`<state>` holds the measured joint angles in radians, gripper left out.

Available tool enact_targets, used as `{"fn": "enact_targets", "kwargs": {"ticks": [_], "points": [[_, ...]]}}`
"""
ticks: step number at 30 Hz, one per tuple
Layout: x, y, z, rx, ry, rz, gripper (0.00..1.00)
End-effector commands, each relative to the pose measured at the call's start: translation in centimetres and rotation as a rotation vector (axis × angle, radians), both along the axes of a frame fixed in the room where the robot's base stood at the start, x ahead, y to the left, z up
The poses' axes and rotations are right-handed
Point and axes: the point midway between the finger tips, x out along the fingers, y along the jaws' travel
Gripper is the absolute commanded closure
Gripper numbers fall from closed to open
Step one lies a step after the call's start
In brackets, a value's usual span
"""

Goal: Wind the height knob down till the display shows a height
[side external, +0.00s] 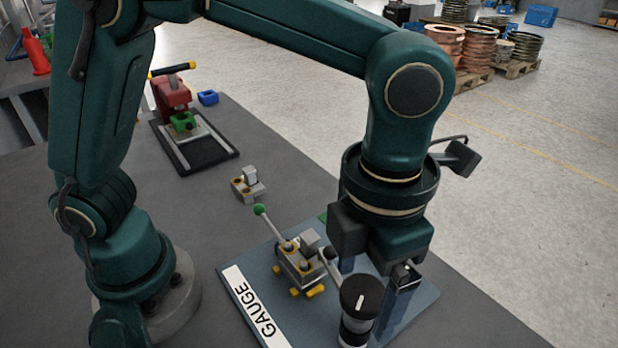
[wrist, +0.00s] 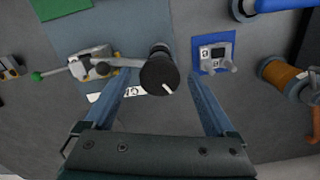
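A black knob (side external: 362,296) with a white pointer line on its top stands upright at the front of the blue-grey plate (side external: 232,282) marked GAUGE. The same knob shows in the wrist view (wrist: 160,75), between the two fingers with a gap on each side. My gripper (side external: 370,300) points down over the plate. Its blue fingers are spread wide, and nothing is held in the wrist view (wrist: 161,76). A grey toolholder block with yellow fittings (side external: 300,265) and a green-balled lever (side external: 275,225) sits beside the knob. I cannot make out a readable height display.
A grey and brass block (side external: 247,184) lies on the table behind the plate. A red machine on a black mat (side external: 215,157) stands farther back.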

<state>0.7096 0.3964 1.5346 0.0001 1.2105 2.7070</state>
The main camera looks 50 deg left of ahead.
Motion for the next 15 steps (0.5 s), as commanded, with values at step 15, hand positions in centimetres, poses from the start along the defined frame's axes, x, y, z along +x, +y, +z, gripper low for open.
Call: {"fn": "enact_targets", "kwargs": {"ticks": [15], "points": [[0.1,-0.1,1.8,-0.002,-0.003,0.002,0.10]]}}
